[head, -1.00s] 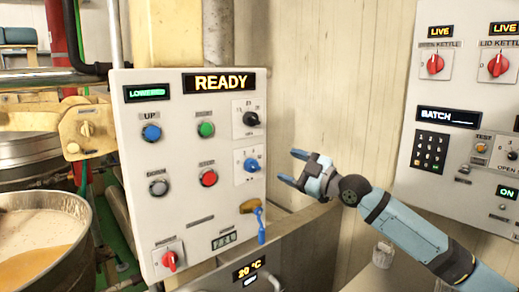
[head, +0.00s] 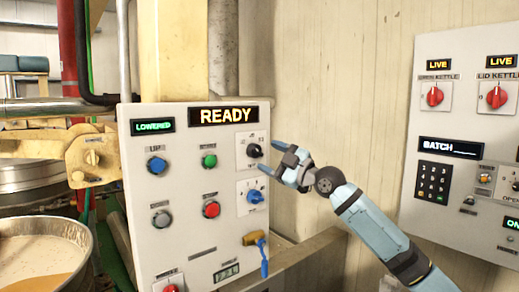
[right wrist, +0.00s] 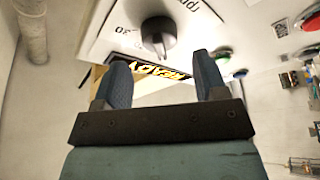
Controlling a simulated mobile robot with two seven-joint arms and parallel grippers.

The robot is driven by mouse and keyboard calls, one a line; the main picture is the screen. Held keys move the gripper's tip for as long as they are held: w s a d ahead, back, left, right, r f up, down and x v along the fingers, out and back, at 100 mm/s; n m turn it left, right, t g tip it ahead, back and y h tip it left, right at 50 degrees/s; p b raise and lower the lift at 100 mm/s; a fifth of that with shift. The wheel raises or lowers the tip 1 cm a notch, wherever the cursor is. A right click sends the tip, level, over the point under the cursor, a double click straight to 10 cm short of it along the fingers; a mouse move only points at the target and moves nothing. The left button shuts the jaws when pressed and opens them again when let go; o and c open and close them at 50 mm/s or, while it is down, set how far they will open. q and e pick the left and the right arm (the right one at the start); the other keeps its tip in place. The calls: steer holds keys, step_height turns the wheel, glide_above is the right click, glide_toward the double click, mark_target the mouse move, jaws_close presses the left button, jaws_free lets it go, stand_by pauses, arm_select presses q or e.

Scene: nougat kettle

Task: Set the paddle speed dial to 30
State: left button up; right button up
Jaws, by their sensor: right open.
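The black rotary dial (head: 254,150) sits at the upper right of the white control panel (head: 185,180), on a small white plate with printed marks. In the right wrist view the black dial (right wrist: 158,32) is just beyond the fingertips, roughly between them. My right gripper (head: 270,158) is open and empty, close to the dial from the right; its fingers (right wrist: 163,70) stand apart in the wrist view. I cannot tell whether they touch the dial. The dial's full number scale is too small to read. A blue dial (head: 254,196) is below it. My left gripper is not in view.
The panel also carries a READY display (head: 229,115), a green button (head: 209,161), a red button (head: 211,209) and a yellow-blue key or valve handle (head: 256,243). A second panel (head: 470,130) hangs at the right. A kettle (head: 45,250) stands at left.

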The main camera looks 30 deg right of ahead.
mark_target(260, 152)
steer(key=x, duration=0.4)
steer(key=c, duration=0.9)
